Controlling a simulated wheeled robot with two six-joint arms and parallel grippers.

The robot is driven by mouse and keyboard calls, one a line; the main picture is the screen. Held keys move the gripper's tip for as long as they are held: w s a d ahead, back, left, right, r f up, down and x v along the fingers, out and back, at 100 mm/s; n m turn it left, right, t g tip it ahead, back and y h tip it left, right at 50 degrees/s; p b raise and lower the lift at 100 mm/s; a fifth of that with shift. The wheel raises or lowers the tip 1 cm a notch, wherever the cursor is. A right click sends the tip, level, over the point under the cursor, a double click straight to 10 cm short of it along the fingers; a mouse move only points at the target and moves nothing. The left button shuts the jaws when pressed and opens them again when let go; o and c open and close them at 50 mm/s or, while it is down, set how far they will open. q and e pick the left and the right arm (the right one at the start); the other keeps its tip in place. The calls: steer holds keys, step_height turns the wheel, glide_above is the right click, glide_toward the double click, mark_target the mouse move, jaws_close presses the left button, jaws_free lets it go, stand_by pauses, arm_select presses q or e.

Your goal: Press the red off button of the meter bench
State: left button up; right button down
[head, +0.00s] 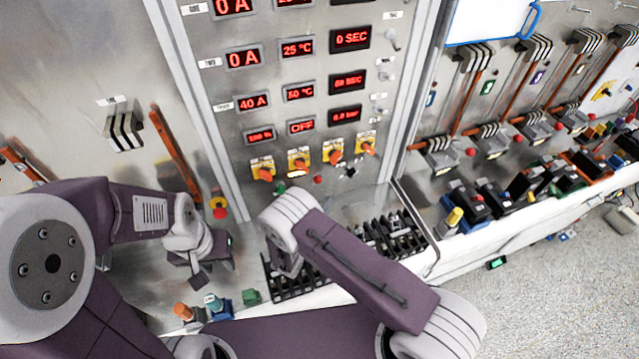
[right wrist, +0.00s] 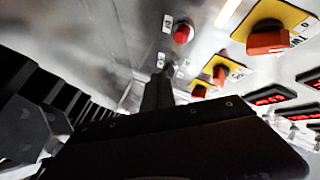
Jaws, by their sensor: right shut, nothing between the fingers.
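The meter bench (head: 240,160) is a grey panel with red digital displays and a row of orange knobs on yellow plates. A small red button (head: 317,180) sits below the knobs. In the right wrist view a red button (right wrist: 183,33) stands out from the panel beside a white label too blurred to read. My right gripper (right wrist: 158,85) is shut and empty, its dark fingertips below and apart from that button in the picture. In the head view its fingers are mostly hidden by my arm. My left gripper (head: 200,278) hangs over the bench ledge at left; its jaw opening is unclear.
A black slotted rack (head: 300,283) lies on the ledge around my right wrist. Small coloured plugs (head: 214,303) sit near the front edge. Breakers and levers fill the bench at right.

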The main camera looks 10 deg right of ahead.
mark_target(318, 180)
steer(key=w+b, duration=0.1)
steer(key=w, duration=0.1)
steer(key=w+a+b, duration=0.1)
steer(key=w, duration=0.2)
steer(key=shift+a, duration=0.1)
steer(key=shift+s+a, duration=0.1)
stand_by(0.6)
steer(key=shift+b, duration=0.35)
stand_by(0.9)
steer(key=shift+w+b, duration=0.3)
steer(key=shift+w, duration=0.15)
